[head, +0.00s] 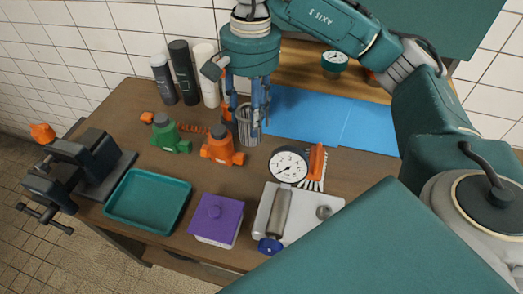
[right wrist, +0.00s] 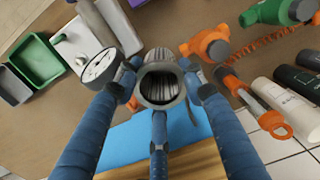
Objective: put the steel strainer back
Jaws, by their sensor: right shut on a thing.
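The steel strainer (head: 248,130) is a grey, ribbed, open-topped cylinder that stands upright near the back middle of the bench. My right gripper (head: 248,108) comes down over it from above, with blue fingers shut around it. In the right wrist view I look down into the strainer's open mouth (right wrist: 160,85), with the fingers on its sides. I cannot tell whether its base touches the bench. A pale plate (head: 322,222) with a steel tube (head: 279,214) and a blue end cap lies at the front right. My left gripper is not in view.
Close around the strainer are an orange valve (head: 222,147), a green valve (head: 168,134) and a dial gauge (head: 289,165). Bottles (head: 184,73) and a blue mat (head: 310,113) are behind. A purple box (head: 216,220), teal tray (head: 147,200) and vise (head: 85,160) are in front and left.

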